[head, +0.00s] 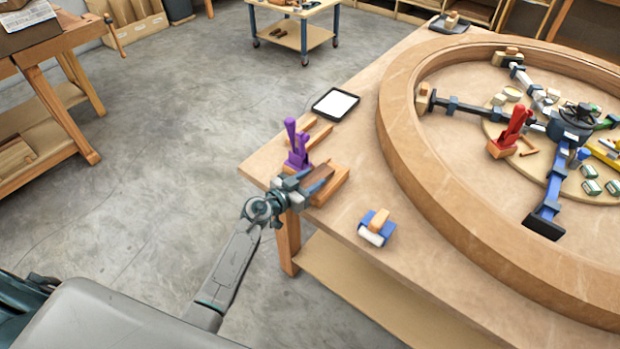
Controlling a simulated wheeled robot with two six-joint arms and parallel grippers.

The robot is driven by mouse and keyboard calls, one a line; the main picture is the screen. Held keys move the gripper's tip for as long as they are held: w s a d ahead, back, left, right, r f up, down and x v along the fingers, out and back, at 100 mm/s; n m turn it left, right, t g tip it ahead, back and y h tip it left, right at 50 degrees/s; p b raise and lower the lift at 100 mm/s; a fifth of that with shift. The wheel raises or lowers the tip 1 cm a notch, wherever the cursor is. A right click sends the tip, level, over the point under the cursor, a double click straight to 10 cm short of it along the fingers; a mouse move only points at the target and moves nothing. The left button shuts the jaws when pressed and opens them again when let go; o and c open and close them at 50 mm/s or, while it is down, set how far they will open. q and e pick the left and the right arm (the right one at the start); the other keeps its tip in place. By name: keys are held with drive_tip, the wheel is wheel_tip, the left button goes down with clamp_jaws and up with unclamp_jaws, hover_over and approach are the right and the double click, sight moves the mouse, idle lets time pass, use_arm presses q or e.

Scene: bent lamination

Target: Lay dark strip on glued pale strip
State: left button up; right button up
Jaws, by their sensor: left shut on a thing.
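My left gripper (306,188) is at the near left corner of the worktable. It is shut on a dark brown strip (319,179), of which only a short part shows. Just behind and below the strip are pale wooden pieces (335,186); I cannot tell whether the strip touches them. Another pale wooden piece (319,134) lies farther back, beside a purple clamp-like tool (297,147). I cannot tell which piece is the glued pale strip, and no glue shows clearly. My right gripper is not in view.
The worktable (350,150) carries a large curved wooden ring (430,190) at the right. A blue tool with a white roller (374,230) lies near the front edge. A black-rimmed white tray (336,104) lies behind. A red clamp-like tool (511,133) stands inside the ring.

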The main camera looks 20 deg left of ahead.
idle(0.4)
use_arm(q)
drive_tip(key=o, duration=1.5)
drive_tip(key=shift+o, duration=0.2)
drive_tip(key=shift+r+p, duration=2.3)
drive_tip(key=shift+p, duration=0.5)
drive_tip(key=shift+r+p, duration=0.75)
drive_tip(key=shift+p, duration=0.35)
